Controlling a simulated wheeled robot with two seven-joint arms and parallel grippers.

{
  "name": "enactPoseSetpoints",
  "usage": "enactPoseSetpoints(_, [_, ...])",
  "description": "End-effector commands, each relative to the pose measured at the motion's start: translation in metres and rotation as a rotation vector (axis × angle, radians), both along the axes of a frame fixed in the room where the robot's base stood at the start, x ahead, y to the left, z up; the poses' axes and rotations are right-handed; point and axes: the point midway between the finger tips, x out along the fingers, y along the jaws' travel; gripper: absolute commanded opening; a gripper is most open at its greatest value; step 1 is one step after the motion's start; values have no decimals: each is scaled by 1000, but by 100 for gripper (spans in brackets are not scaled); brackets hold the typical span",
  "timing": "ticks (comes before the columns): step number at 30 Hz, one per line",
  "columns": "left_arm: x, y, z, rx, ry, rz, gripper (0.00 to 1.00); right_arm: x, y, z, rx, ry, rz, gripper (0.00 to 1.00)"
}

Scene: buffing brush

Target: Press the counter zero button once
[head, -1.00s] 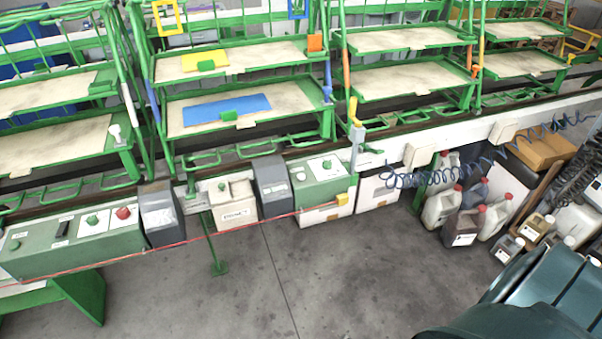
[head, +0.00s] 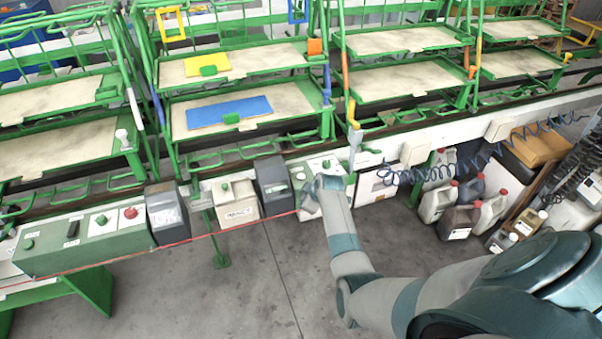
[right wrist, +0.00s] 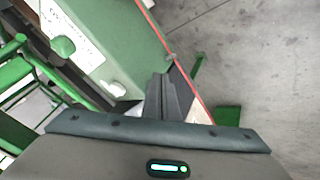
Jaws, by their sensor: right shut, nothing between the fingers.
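A green control box (head: 300,178) with a white panel stands on the line's front rail, in the middle of the head view. A green button (head: 326,164) shows on its panel. The right wrist view shows a green box (right wrist: 118,35) with a green button (right wrist: 64,47) and a pale knob (right wrist: 117,89). Labels are too small to read, so I cannot tell which is the counter zero button. My right gripper (head: 319,184) is at the box's front in the head view. Its fingers (right wrist: 167,90) are shut and empty, apart from the button. My left gripper is out of view.
A beige box (head: 238,204) with a green button and dark grey boxes (head: 273,183) stand to the left. A longer green box (head: 65,250) carries green and red buttons. A red cord (head: 190,240) runs along the front. Canisters (head: 455,222) stand at right.

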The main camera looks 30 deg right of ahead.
Motion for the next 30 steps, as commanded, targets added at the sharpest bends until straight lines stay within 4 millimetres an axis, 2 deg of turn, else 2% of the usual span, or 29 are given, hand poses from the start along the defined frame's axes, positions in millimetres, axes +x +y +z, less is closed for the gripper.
enactPoseSetpoints(1, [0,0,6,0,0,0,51,12,-7,28,-6,-25,9,0])
enactPoseSetpoints(6, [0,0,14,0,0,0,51,39,-26,93,-30,-83,55,0])
enactPoseSetpoints(9, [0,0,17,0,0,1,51,54,-33,121,-38,-114,82,0])
enactPoseSetpoints(12, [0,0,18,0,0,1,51,66,-37,139,-45,-139,104,0])
enactPoseSetpoints(18, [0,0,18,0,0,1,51,74,-39,149,-51,-155,121,0])
enactPoseSetpoints(30, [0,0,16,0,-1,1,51,74,-39,146,-50,-156,120,0])
